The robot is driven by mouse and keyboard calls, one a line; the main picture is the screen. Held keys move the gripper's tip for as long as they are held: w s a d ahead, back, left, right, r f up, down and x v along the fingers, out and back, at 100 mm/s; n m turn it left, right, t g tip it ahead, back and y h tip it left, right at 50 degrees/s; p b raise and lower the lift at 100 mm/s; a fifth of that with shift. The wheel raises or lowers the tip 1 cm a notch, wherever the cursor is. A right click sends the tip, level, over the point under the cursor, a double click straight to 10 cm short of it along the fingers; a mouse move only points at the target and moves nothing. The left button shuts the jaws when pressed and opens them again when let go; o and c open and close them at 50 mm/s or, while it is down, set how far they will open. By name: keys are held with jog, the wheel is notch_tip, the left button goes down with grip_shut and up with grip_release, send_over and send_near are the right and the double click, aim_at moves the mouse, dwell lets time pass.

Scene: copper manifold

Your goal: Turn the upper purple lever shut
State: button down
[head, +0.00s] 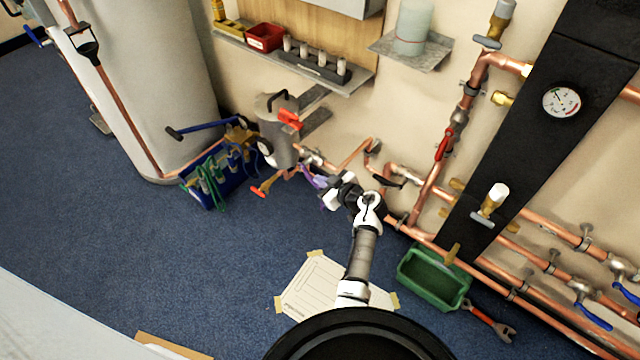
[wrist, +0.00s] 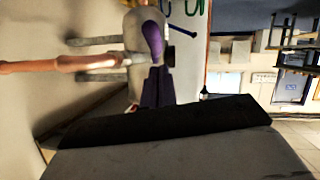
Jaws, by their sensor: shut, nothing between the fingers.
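A purple lever (head: 318,182) shows in the head view on the copper pipework beside the grey vessel, just left of my gripper (head: 337,192). In the wrist view, a rounded purple handle (wrist: 153,40) lies above a wedge-shaped purple piece (wrist: 157,90), close beyond my dark finger (wrist: 160,125). I cannot tell whether these are two levers or parts of one. My gripper is shut and empty. The lower purple piece is partly hidden behind my finger, so contact cannot be told.
The grey vessel (head: 280,147) has a red lever (head: 290,119) on it; an orange lever (head: 262,188) is below left. A copper pipe (wrist: 60,65) crosses left in the wrist view. A green bin (head: 432,281) stands right of my arm. Blue floor is open at left.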

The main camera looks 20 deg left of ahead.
jog(key=shift+w+a+f, duration=0.15)
jog(key=shift+w+f, duration=0.05)
jog(key=shift+f, duration=0.35)
jog(key=shift+w+a+f, duration=0.15)
jog(key=shift+f, duration=0.4)
jog(key=shift+f+b, duration=0.1)
jog(key=shift+b, duration=0.2)
